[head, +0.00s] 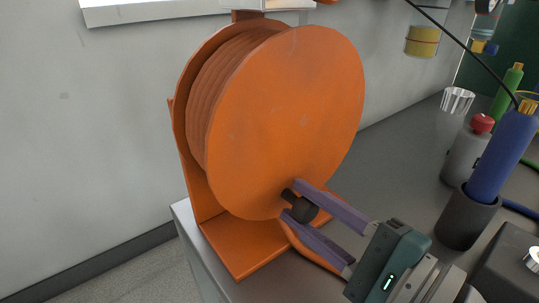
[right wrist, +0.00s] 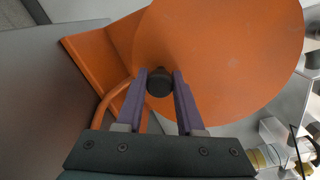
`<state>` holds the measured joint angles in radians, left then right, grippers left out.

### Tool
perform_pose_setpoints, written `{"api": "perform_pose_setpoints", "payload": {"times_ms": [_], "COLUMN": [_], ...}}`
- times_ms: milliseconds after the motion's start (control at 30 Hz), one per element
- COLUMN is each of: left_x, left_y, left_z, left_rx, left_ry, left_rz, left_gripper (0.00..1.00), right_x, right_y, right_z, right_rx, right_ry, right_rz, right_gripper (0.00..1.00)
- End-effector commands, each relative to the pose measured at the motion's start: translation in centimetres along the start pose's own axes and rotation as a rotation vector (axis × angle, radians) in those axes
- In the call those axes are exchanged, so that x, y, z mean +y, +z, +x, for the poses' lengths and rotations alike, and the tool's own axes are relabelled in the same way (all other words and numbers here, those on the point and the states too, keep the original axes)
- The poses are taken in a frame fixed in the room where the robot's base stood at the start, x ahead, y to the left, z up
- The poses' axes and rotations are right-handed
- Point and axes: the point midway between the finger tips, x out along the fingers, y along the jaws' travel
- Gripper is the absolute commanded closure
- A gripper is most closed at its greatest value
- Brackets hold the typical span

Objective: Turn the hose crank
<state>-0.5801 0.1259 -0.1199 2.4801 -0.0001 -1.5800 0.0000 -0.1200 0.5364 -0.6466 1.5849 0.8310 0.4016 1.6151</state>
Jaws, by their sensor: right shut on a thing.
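The orange hose reel (head: 290,120) stands on an orange bracket (head: 240,250) at the left end of the grey worktop, with hose wound behind its front disc. The crank is a dark knob (head: 302,208) low on the disc's face. My right gripper (head: 298,202) is shut on the knob, one purple finger on each side. The right wrist view shows the knob (right wrist: 159,82) between the fingertips, with the disc (right wrist: 220,50) behind it. My left gripper is in neither view.
A blue cylinder (head: 503,155) stands in a dark cup (head: 466,220) on the right. A grey bottle with a red cap (head: 482,123) and a green bottle (head: 507,90) are behind it. A hose piece (right wrist: 112,100) runs below the disc. The wall (head: 90,120) is bare on the left.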

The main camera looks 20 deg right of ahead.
Motion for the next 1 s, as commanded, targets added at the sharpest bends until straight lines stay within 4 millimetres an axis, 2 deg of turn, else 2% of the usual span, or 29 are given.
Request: {"api": "perform_pose_setpoints", "payload": {"times_ms": [467,1000], "left_x": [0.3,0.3], "left_y": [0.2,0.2], "left_z": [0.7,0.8], "left_rx": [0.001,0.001], "left_ry": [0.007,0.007], "left_rz": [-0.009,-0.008], "left_gripper": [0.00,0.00], "right_x": [0.0,-2.1], "right_y": [3.5,6.8], "right_z": [0.0,0.0], "right_rx": [-0.023,-0.049], "right_ry": [-0.004,-0.015], "right_rz": [0.456,0.966], "right_gripper": [1.00,1.00]}}
